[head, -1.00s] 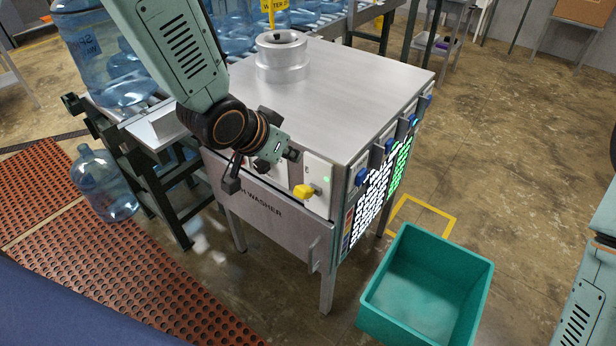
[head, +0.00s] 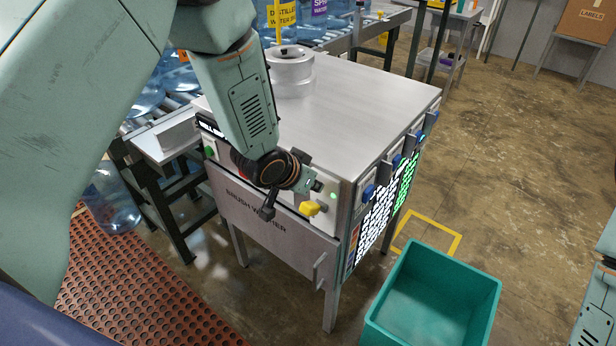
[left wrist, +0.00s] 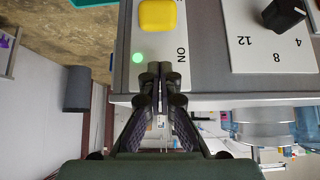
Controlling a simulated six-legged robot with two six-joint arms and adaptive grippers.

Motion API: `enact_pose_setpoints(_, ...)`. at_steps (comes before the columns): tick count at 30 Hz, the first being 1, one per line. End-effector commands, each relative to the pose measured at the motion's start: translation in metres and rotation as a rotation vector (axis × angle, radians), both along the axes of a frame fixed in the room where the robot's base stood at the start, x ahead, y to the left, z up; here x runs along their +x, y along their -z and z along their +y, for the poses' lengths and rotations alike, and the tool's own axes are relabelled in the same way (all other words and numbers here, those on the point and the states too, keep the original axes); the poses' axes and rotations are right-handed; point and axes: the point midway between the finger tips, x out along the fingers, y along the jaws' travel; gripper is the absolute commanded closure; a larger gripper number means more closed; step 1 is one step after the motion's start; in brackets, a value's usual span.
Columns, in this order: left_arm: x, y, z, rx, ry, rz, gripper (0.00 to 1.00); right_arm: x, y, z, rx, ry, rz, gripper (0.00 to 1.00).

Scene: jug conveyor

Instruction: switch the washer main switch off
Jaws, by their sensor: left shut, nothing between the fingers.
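The washer main switch is a yellow handle (head: 310,208) on a pale plate at the right end of the brush washer's (head: 275,225) front. A lit green lamp (head: 333,196) sits beside it. In the left wrist view the yellow handle (left wrist: 157,17) is at the top edge, with the green lamp (left wrist: 137,57) and the word ON below it. My left gripper (head: 316,186) is just above the handle in the head view. In the left wrist view its fingertips (left wrist: 160,70) are shut and empty, near ON and apart from the handle.
A black knob (left wrist: 284,14) on a numbered plate is right of the switch in the left wrist view. Blue knobs (head: 369,192) line the washer's right side. A teal bin (head: 435,300) stands on the floor at right. A water jug (head: 110,205) is at left.

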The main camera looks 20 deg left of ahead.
Motion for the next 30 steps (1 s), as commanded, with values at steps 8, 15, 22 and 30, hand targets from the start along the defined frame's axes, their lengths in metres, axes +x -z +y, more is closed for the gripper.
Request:
enact_pose_setpoints(8,-0.015,0.021,0.006,0.0,-0.001,0.0,1.0,0.0,0.002,0.0,0.0,0.0,0.0,0.6)
enact_pose_setpoints(15,-0.016,0.022,0.006,0.0,-0.001,-0.001,1.0,0.0,0.002,0.0,0.0,0.0,0.0,0.6)
enact_pose_setpoints(22,-0.016,0.023,0.006,-0.002,-0.001,-0.005,1.0,0.0,0.003,0.0,0.0,0.0,-0.001,0.6)
enact_pose_setpoints(30,-0.011,0.027,0.008,-0.027,-0.003,-0.07,1.0,0.0,0.013,0.0,0.0,0.0,0.0,0.6)
